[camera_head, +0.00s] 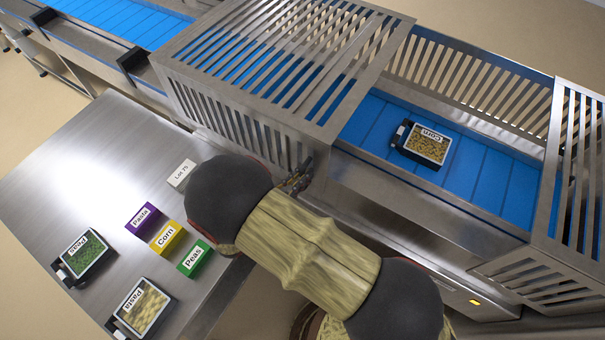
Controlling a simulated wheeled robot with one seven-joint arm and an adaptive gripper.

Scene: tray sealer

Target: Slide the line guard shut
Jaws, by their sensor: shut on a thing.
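The line guard (318,108) is a slatted metal hood over the left part of the blue conveyor. A wide gap lies between its right edge and the fixed slatted section (557,170) at the right, so the guard stands open. My gripper (300,178) is at the guard's lower front right corner, shut on the guard's edge or a handle there. The exact grip is small and partly hidden by my arm. A tray labelled Corn (428,146) sits on the blue belt (480,170) in the open gap.
A steel table (75,160) at the left holds purple Pasta (143,217), yellow Corn (168,237) and green Peas (194,259) blocks. A Lot 75 card (181,174), a Peas tray (84,255) and a Pasta tray (142,308) are also there. A slatted back wall (465,75) lines the gap.

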